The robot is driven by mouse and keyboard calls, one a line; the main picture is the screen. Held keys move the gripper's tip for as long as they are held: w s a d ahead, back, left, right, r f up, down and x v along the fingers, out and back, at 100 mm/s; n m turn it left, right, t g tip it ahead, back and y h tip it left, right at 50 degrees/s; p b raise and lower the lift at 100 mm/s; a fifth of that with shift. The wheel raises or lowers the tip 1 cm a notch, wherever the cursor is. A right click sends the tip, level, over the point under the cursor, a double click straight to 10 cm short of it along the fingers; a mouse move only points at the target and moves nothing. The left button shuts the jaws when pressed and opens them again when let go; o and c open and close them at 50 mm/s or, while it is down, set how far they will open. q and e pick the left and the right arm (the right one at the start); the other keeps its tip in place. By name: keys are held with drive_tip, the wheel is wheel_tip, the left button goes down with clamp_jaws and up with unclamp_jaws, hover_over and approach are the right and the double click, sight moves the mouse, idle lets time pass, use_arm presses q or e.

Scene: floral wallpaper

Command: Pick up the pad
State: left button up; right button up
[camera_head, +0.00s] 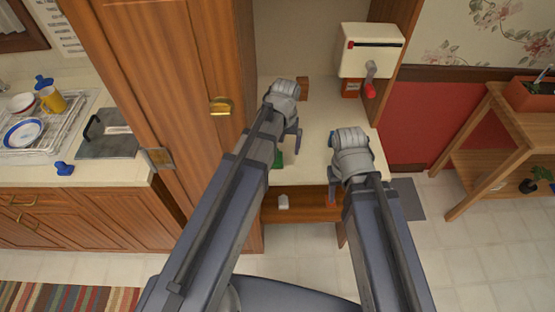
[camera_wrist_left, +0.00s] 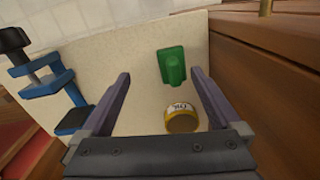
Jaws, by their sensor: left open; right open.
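A green object (camera_wrist_left: 172,67) with a raised middle lies on the cream desk top; I cannot tell for sure that it is the pad. Part of it shows in the head view (camera_head: 278,159), below my left gripper. A round yellow tin (camera_wrist_left: 181,115) with a pale label stands close to it, hidden in the head view. My left gripper (camera_head: 286,139) is open and empty over the desk. In the wrist view the green object shows between its fingers, nearer the right one. My right gripper (camera_head: 345,188) is open at the desk's front right.
A tall wooden cabinet (camera_head: 165,70) stands close on the left of the desk (camera_head: 318,118). A white wall unit (camera_head: 370,51) hangs above the back right, with a red-ended item (camera_head: 370,90) below it. A small white object (camera_head: 283,202) lies on the wooden ledge under the desk top.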

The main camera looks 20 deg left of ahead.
use_arm(q)
drive_tip(key=w+a, duration=0.1)
drive_tip(key=w+a+n, duration=0.1)
drive_tip(key=shift+w+a+f, duration=0.2)
drive_tip(key=shift+w+a, duration=0.1)
drive_tip(key=shift+s+f+b, duration=0.1)
drive_tip(key=shift+f+b, duration=1.2)
drive_tip(key=shift+b, duration=0.1)
drive_tip(key=shift+f, duration=0.1)
drive_tip(key=f+b, duration=0.5)
drive_tip(key=shift+s+f, duration=0.1)
drive_tip(key=shift+s, duration=0.15)
clamp_jaws()
drive_tip(key=shift+r, duration=0.2)
